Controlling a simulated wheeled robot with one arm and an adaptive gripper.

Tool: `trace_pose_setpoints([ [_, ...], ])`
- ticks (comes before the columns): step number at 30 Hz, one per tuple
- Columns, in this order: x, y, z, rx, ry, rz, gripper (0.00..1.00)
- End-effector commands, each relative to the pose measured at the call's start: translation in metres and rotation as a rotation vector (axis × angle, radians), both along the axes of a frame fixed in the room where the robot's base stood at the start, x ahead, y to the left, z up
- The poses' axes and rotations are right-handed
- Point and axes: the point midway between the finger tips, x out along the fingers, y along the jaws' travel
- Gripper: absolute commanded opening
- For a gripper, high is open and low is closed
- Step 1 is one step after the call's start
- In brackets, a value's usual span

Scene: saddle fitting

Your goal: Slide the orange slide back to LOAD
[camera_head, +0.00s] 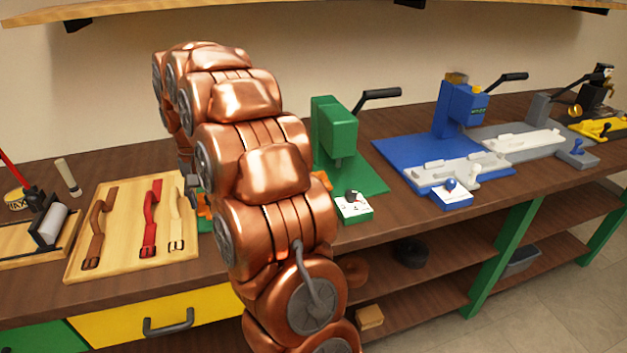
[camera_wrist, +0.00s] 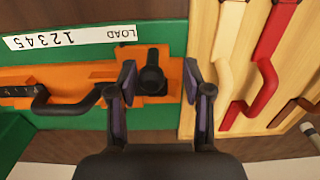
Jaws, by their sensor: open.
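The orange slide (camera_wrist: 75,76) lies along a green fixture (camera_wrist: 165,30) in the wrist view. It carries a black bar handle (camera_wrist: 65,102) and an upright black knob (camera_wrist: 152,76). A white strip (camera_wrist: 70,38) above it reads LOAD at its right end, with numbers 1 to 5 to the left. My gripper (camera_wrist: 159,78) is open, with one finger on each side of the knob; I cannot tell whether either touches it. In the head view my arm hides most of the slide; an orange part (camera_head: 322,181) shows at its right edge.
A wooden board (camera_head: 115,255) with brown, red and cream straps lies left of my arm. A green press (camera_head: 335,130) with a black lever stands right of it, then a blue press (camera_head: 460,108). A small white-topped dial box (camera_head: 353,207) sits at the bench's front edge.

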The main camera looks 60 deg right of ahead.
Motion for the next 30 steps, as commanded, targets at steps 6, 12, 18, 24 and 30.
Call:
trace_pose_setpoints([
  [6,0.0,0.0,0.015,0.0,0.0,0.0,0.5],
  [12,0.0,0.0,0.028,-0.001,-0.002,0.0,0.5],
  [18,0.0,0.0,0.041,-0.001,-0.002,0.0,0.5],
  [24,0.0,0.0,0.052,-0.001,-0.002,0.0,0.5],
  [30,0.0,0.0,0.052,-0.001,-0.001,0.0,0.5],
])
